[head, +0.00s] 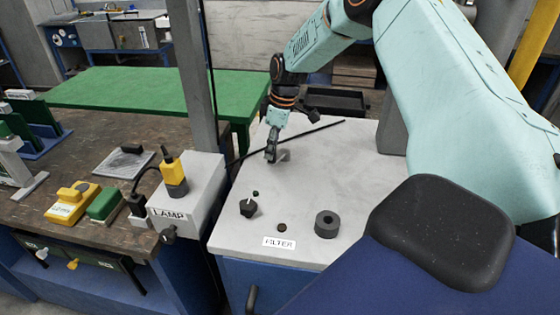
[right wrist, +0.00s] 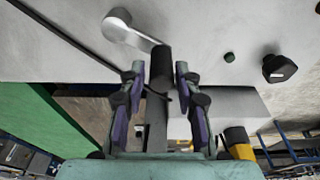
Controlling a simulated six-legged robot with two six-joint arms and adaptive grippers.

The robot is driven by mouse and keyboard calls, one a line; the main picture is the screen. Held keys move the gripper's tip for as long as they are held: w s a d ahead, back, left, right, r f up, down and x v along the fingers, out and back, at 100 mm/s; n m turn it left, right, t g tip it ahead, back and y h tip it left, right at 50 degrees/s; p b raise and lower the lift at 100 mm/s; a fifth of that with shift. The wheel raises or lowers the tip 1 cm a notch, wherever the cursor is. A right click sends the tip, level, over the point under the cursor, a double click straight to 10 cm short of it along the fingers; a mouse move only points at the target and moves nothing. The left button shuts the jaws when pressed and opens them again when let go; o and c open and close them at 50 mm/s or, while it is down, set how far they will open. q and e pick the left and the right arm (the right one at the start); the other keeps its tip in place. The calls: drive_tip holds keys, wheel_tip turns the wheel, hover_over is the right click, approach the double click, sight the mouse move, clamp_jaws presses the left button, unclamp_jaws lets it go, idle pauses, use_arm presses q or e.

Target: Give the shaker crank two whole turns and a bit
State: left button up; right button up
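The shaker crank shows in the right wrist view as a pale round hub (right wrist: 117,22) with a short arm leading to a dark upright handle (right wrist: 161,64). In the head view a bit of the pale crank (head: 284,155) shows beside my gripper on the light grey bench top. My right gripper (head: 271,154) points down at the crank. In the right wrist view the right gripper (right wrist: 159,74) has its fingers on both sides of the handle, with a narrow gap seeming to show at each side. My left gripper is in neither view.
A long dark rod (head: 318,133) lies behind the gripper. A black knob (head: 248,207), a small green button (head: 256,193) and a dark ring (head: 327,224) sit nearer on the top. The LAMP box (head: 190,195) with a yellow-and-black part stands left. A grey post rises behind it.

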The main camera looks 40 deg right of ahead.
drive_tip(key=shift+o, duration=0.9)
drive_tip(key=shift+r, duration=0.1)
wheel_tip(320, 180, up, 8)
drive_tip(key=p, duration=0.7)
drive_tip(key=shift+s, duration=0.1)
